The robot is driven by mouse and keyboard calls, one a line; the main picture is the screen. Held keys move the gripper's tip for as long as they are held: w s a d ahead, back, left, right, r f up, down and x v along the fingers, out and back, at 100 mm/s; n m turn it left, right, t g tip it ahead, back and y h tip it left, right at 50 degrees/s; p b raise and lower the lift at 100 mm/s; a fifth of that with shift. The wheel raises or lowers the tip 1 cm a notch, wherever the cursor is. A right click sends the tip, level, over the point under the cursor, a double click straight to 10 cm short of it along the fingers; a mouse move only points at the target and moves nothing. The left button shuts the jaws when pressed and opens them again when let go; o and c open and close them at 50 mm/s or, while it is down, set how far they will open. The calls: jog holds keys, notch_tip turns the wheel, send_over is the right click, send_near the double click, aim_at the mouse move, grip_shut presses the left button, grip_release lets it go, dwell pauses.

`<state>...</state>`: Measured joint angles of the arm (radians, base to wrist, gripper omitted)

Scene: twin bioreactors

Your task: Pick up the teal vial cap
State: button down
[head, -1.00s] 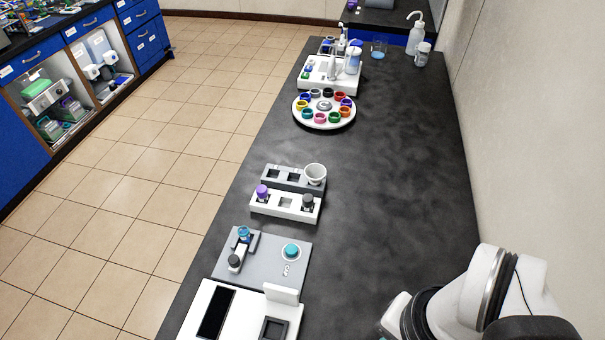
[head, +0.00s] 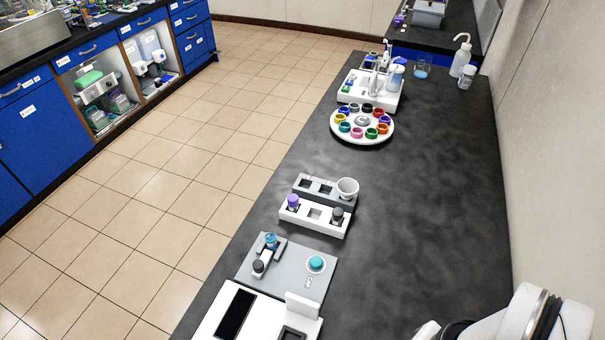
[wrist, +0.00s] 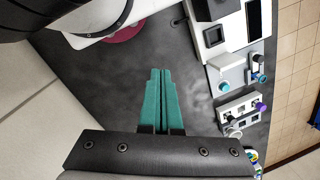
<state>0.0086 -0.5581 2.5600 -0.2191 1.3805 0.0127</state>
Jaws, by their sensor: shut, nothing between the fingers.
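A round teal cap (head: 316,263) sits on a white ring on a grey plate (head: 278,285) in the head view. It also shows as a small teal disc (wrist: 223,87) in the wrist view. A clear vial with a blue-teal top (head: 271,240) stands on the same plate, beside a small dark-topped piece. The white round carousel (head: 362,140) farther back holds several coloured rings, some of them teal. My gripper (wrist: 160,72) has teal fingers, shut and empty. In the wrist view it is left of the plate, apart from everything on it. The fingers are out of the head view.
A white device (head: 260,318) with a dark screen stands at the bench's near edge. A white rack (head: 314,216) holds a purple-capped vial and a dark-capped one; a grey rack with a white cup is behind. A wash bottle (head: 462,57) stands far back. The bench's right side is clear.

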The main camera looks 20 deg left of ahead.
jog(key=shift+c, duration=2.3)
grip_release()
jog(key=m+h, duration=0.2)
jog(key=m, duration=0.6)
send_over(314, 261)
notch_tip(314, 261, down, 5)
notch_tip(314, 261, down, 15)
jog(key=shift+f, duration=0.2)
